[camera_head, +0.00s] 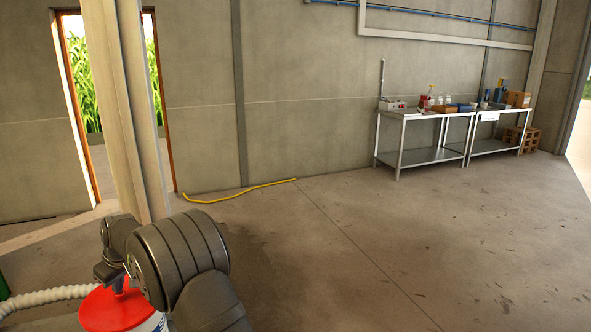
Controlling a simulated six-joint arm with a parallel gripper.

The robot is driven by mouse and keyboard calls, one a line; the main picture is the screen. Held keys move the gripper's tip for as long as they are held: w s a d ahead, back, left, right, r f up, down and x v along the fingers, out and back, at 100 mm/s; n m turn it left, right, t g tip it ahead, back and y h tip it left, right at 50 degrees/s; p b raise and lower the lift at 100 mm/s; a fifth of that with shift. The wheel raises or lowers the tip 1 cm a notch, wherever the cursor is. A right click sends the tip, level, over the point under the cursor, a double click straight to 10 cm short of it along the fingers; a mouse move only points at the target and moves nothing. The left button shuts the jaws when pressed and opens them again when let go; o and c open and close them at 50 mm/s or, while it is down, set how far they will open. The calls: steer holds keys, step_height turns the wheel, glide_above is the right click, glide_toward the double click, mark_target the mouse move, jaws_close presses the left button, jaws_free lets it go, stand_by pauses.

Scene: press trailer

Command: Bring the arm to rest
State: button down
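My arm shows at the lower left as thick dark grey links, bent over near the camera. A small dark part at its far end, probably my gripper (109,272), sits just above a red-topped white container (105,308). The fingers cannot be made out, so I cannot tell whether they are open or shut, or whether they touch the container. The container's lower part is cut off by the frame edge, and my arm covers its right side.
A white ribbed hose (45,296) runs left of the container. A yellow cable (235,192) lies by the wall. Two metal tables (425,156) with small items stand at the back right. The middle floor is clear.

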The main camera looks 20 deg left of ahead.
stand_by(0.3)
step_height(320, 180, up, 6)
steer(key=shift+r, duration=0.1)
steer(key=shift+f, duration=1.1)
steer(key=shift+r, duration=0.1)
steer(key=shift+f, duration=1.8)
stand_by(0.9)
